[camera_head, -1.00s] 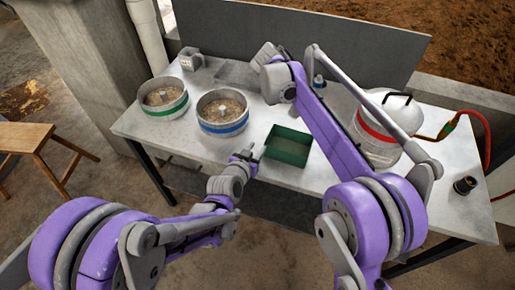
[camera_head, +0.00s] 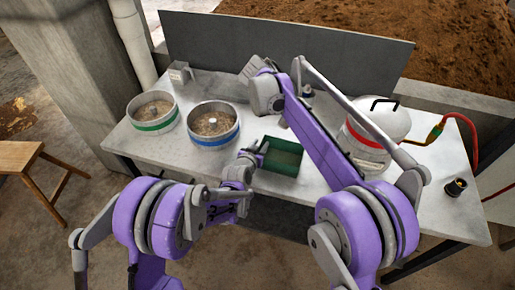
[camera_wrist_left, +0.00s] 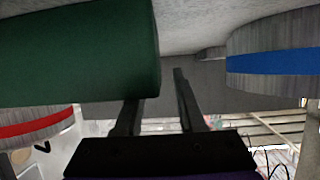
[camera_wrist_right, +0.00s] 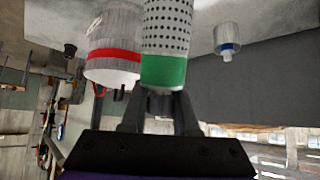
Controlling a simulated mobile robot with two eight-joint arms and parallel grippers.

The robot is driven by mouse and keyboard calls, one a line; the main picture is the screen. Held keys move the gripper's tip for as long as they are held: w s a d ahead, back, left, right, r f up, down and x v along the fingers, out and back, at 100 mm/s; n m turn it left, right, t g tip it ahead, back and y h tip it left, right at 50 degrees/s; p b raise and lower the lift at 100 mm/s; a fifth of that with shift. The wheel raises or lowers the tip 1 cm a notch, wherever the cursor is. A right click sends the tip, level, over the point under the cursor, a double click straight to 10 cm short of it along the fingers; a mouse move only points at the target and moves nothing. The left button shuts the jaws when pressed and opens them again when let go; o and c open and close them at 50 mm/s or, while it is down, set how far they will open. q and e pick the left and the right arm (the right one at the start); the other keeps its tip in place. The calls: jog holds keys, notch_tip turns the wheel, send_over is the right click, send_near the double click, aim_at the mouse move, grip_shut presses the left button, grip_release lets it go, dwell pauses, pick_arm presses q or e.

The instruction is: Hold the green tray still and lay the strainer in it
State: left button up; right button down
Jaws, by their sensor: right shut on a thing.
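The green tray (camera_head: 281,158) lies on the table near its front edge. My left gripper (camera_head: 259,148) is at the tray's left side, fingers apart. In the left wrist view the tray (camera_wrist_left: 75,50) fills the upper left and hides the tip of one finger; the other finger is clear of it. I cannot tell whether the gripper (camera_wrist_left: 160,95) touches the tray. My right gripper (camera_wrist_right: 160,105) is shut on the strainer, a perforated metal cylinder with a green band (camera_wrist_right: 164,70). In the head view my right arm hides the strainer.
Two grain-filled pans, one green-banded (camera_head: 152,112) and one blue-banded (camera_head: 212,125), stand left of the tray. A red-banded vessel (camera_head: 370,135) with a red hose stands at the right. A small dark cylinder (camera_head: 455,188) is near the right edge. A grey panel (camera_head: 290,55) backs the table.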

pick_arm(q)
grip_shut()
dwell(1.5)
